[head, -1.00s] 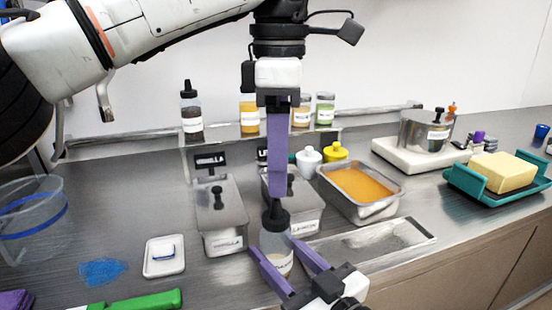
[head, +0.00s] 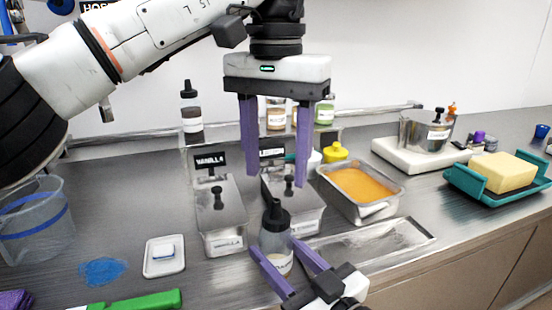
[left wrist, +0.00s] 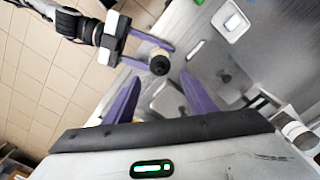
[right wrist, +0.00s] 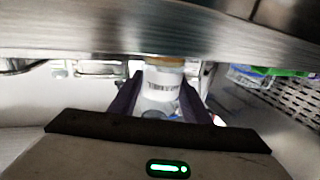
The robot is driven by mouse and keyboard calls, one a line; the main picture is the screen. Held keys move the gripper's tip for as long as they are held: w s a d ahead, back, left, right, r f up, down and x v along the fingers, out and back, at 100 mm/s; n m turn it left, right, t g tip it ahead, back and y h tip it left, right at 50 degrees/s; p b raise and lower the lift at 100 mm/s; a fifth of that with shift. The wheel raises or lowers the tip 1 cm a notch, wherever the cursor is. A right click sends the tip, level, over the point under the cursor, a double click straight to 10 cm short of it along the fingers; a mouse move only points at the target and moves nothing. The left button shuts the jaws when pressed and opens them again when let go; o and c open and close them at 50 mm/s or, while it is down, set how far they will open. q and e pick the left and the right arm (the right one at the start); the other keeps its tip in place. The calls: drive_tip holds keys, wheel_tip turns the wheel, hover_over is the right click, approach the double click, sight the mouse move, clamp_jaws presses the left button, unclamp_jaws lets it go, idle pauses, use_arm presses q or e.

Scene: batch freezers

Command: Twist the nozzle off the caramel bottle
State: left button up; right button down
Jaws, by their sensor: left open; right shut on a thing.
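The caramel bottle (head: 276,246) stands upright at the counter's front, a clear squeeze bottle with a white label I cannot read. Its black cone nozzle (head: 275,214) sits on top; from above it shows as a dark round shape in the left wrist view (left wrist: 159,65). My right gripper (head: 284,250) is shut on the bottle's body from the front, one purple finger on each side. The bottle's label also shows between its fingers in the right wrist view (right wrist: 160,84). My left gripper (head: 276,178) points down above the nozzle, fingers wide apart, empty and not touching it.
Lidded metal tubs, one marked vanilla (head: 222,222), stand close behind the bottle. An orange-filled pan (head: 389,207) and metal tray (head: 415,240) are right. A white dish (head: 164,268), a green-handled tool (head: 150,299) and a clear bucket (head: 40,232) are left. Bottles line the back shelf.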

sight(276, 200)
use_arm(q)
drive_tip(key=shift+f+m, duration=0.3)
drive_tip(key=shift+f, duration=3.7)
